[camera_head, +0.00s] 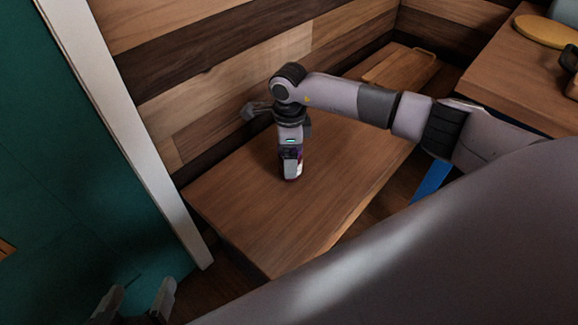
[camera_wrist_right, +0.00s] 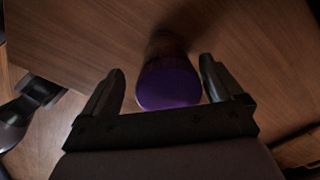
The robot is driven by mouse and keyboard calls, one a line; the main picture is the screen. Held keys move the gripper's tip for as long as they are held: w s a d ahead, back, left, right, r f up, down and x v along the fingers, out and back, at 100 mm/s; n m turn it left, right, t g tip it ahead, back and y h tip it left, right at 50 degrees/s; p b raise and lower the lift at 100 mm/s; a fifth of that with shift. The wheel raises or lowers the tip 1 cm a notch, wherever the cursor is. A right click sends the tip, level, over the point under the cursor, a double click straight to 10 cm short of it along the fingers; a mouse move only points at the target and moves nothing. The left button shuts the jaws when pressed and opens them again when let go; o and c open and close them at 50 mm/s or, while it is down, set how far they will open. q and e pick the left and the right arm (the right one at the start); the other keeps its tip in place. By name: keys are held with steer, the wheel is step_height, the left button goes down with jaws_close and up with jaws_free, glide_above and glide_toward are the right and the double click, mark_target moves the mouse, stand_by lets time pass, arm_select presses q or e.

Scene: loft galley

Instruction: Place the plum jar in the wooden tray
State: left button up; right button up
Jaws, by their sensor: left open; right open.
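The plum jar (camera_head: 293,171) stands on the wooden counter under my right gripper, which hides most of it. In the right wrist view its purple round end (camera_wrist_right: 168,86) shows between the two fingers. My right gripper (camera_wrist_right: 162,84) is open with one finger on each side of the jar, and a gap shows on both sides. The wooden tray (camera_head: 402,68) lies farther back along the counter, against the plank wall, partly behind my right arm. My left gripper (camera_head: 136,304) is open and empty at the lower left, away from the counter.
The wooden counter (camera_head: 250,215) is bare in front of the jar. A white post (camera_head: 120,120) and a teal panel (camera_head: 40,150) stand at left. A higher surface at right holds a yellow round board (camera_head: 545,31) and a dark object (camera_head: 570,60) at the edge.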

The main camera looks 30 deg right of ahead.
steer(key=shift+f, duration=0.5)
steer(key=c, duration=1.3)
steer(key=shift+c, duration=1)
steer(key=shift+r, duration=0.15)
